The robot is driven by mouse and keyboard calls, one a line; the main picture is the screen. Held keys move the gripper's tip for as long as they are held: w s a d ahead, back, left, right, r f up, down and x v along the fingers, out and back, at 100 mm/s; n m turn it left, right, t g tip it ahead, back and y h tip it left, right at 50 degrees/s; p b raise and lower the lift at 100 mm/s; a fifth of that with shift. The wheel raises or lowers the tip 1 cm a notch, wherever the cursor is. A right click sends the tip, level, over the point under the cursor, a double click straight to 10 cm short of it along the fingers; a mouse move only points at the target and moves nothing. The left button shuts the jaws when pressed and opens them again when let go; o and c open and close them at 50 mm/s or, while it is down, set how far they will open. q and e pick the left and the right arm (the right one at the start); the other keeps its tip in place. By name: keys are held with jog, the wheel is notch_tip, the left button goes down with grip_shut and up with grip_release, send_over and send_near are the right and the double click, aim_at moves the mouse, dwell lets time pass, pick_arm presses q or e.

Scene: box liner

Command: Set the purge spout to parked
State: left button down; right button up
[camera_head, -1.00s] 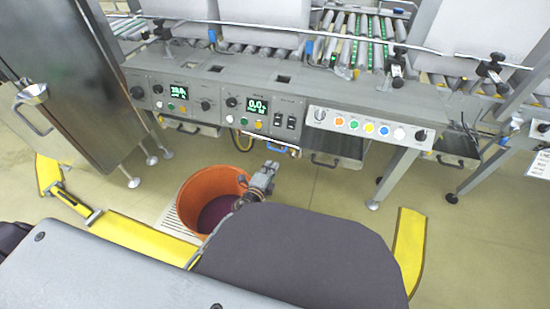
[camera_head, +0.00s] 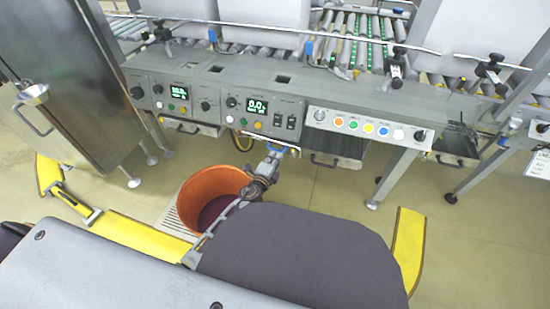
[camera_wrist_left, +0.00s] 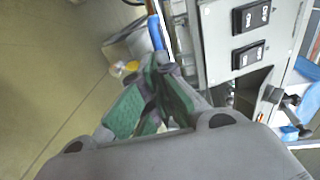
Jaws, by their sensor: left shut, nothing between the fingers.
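A blue bar-like part (camera_head: 279,148), which may belong to the purge spout, sits under the front edge of the control panel. It also shows in the left wrist view (camera_wrist_left: 155,32), just beyond my fingertips. I cannot tell how the spout is set. My left gripper (camera_head: 275,153) is shut and empty, just below the panel edge and close to the blue part; contact is not clear. In the left wrist view the green-padded fingers (camera_wrist_left: 163,66) meet at their tips. My right gripper is not in view.
An orange bin (camera_head: 213,180) with a dark purple inside stands below my left arm. The grey control panel (camera_head: 215,78) with displays and knobs runs above. Drawers (camera_head: 335,160) stick out to the right.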

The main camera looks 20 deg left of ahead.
pick_arm(q)
jog(key=shift+w+d, duration=0.35)
jog(key=shift+w, duration=0.3)
jog(key=shift+w+d, duration=0.3)
jog(key=shift+w, duration=0.3)
jog(key=shift+s+f, duration=0.1)
